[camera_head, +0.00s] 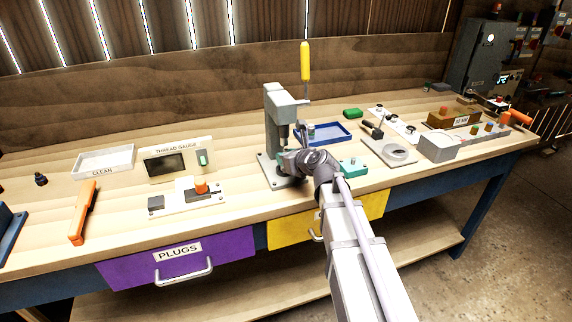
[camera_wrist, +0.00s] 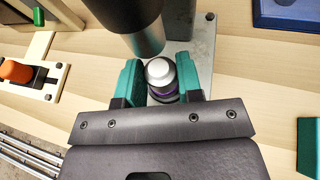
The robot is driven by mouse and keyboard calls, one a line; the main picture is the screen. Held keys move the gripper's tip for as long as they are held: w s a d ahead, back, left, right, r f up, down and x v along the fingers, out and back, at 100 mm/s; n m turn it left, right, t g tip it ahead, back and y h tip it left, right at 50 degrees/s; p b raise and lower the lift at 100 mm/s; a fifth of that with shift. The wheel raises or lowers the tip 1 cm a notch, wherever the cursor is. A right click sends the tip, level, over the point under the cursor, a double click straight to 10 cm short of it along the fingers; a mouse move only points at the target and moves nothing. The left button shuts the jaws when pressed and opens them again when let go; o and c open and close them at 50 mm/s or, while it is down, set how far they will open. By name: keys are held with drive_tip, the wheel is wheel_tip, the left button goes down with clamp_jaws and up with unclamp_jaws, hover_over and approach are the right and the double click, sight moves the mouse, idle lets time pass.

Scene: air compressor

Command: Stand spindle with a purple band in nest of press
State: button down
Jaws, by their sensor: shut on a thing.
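The spindle (camera_wrist: 160,74) shows in the wrist view as a round silver top over a darker body, with a purple band partly visible below. My gripper (camera_wrist: 162,82) is shut on it, with a teal finger on each side. The grey press (camera_head: 283,125), with a yellow-handled lever, stands mid-bench in the head view. My gripper (camera_head: 293,163) is at the front of the press, low over its base. In the wrist view the dark press ram (camera_wrist: 142,35) is just beyond the spindle. The nest is hidden under the spindle and fingers; I cannot tell whether the spindle touches it.
A blue tray (camera_head: 346,138) lies right of the press, with a teal block (camera_head: 352,165) in front of it. The thread gauge (camera_head: 175,163) and white CLEAN tray (camera_head: 104,173) are to the left. Bare bench lies between the gauge and the press.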

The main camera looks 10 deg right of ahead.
drive_tip(key=shift+w+a+f, duration=0.15)
drive_tip(key=shift+w+f, duration=0.1)
drive_tip(key=shift+f, duration=0.3)
drive_tip(key=c, duration=0.8)
unclamp_jaws()
